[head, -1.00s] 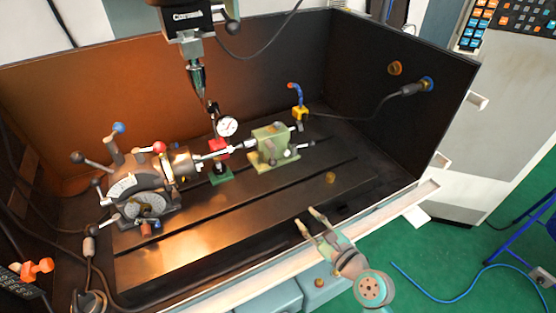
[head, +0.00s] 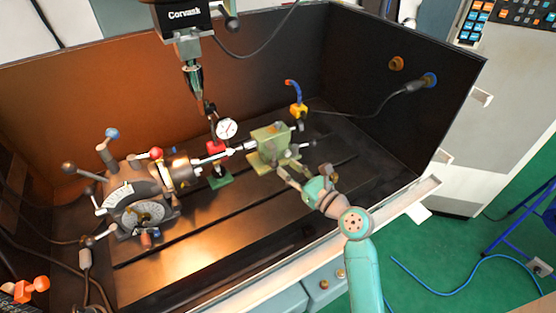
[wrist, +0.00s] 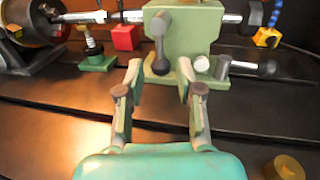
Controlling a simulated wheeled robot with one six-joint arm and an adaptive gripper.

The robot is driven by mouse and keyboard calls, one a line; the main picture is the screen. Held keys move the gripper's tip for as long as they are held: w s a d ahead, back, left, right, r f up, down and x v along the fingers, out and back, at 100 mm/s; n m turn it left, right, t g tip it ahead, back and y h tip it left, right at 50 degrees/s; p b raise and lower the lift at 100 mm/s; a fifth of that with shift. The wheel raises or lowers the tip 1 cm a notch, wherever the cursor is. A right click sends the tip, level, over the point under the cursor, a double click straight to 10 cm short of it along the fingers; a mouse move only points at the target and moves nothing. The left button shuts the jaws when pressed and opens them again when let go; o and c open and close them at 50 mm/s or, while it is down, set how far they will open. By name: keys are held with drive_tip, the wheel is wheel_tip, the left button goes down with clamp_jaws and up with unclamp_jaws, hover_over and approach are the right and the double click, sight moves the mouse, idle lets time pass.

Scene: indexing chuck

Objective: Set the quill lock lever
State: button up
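The pale green tailstock (head: 270,143) stands on the table, and it fills the top middle of the wrist view (wrist: 200,35). On its front face a grey lever (wrist: 159,42) hangs down to a round dark knob. A second lever (wrist: 245,67) lies sideways near its base at the right, with a black grip. The frames do not label which is the quill lock. My gripper (head: 302,172) is open and empty, in front of the tailstock. In the wrist view, the hanging lever's knob appears between the fingertips (wrist: 159,78); contact cannot be told.
The indexing head (head: 135,200) stands left, with a bar running to the tailstock. A dial indicator (head: 226,129) stands between them below the machine spindle (head: 193,80). A small brass cylinder (wrist: 284,167) sits right of my gripper.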

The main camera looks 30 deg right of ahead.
drive_tip(key=shift+w+a, duration=0.25)
drive_tip(key=shift+w, duration=1.05)
drive_tip(key=shift+w+a, duration=0.25)
drive_tip(key=shift+w, duration=1.05)
clamp_jaws()
